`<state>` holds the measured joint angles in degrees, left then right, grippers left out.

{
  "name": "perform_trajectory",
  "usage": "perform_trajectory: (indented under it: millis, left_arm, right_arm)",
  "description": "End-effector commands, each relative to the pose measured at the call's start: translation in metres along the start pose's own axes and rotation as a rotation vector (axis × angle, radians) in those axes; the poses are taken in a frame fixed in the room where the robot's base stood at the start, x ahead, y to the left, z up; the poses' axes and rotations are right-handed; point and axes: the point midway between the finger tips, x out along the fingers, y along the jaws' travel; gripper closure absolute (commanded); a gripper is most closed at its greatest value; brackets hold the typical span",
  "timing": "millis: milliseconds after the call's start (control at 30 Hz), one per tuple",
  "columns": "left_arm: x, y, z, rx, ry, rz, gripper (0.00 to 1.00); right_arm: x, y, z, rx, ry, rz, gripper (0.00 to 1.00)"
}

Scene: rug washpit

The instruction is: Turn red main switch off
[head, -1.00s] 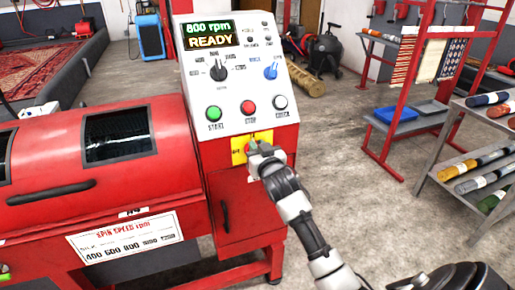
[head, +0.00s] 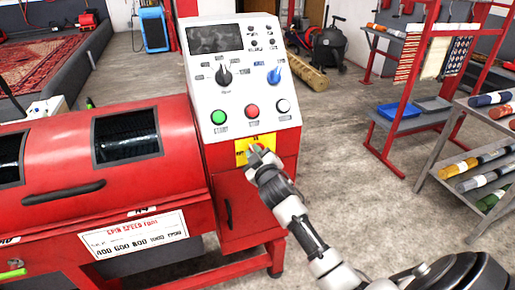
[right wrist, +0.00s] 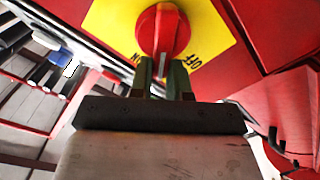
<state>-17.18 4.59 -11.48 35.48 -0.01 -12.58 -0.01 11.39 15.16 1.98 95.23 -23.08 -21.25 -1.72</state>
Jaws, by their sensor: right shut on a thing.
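The red main switch (right wrist: 162,32) sits on a yellow plate (right wrist: 212,28) in the right wrist view, with lettering near its lower corners, one reading like "OFF". In the head view the yellow plate (head: 241,153) is on the front of the red machine, below the control panel, and my gripper hides most of the switch. My right gripper (right wrist: 168,68) is shut on the switch's handle. It also shows in the head view (head: 256,153). The panel's display (head: 215,38) is dark. My left gripper is not in view.
The white control panel (head: 246,73) carries green, red and white buttons and two knobs. The red drum machine (head: 80,160) extends left. A grey shelf with rolls (head: 470,165) and a red rack (head: 390,150) stand right. Open concrete floor lies between.

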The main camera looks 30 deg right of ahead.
Motion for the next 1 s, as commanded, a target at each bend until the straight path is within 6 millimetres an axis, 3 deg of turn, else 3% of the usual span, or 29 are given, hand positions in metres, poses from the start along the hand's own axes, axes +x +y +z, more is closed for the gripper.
perform_trajectory:
  millis: [600, 1000]
  left_arm:
    - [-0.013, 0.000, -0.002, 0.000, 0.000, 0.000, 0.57]
    - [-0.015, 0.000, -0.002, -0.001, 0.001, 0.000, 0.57]
  right_arm:
    - [0.000, -0.015, 0.004, -0.582, 0.002, 0.000, 1.00]
    - [0.000, -0.021, 0.009, -0.843, 0.001, 0.000, 1.00]
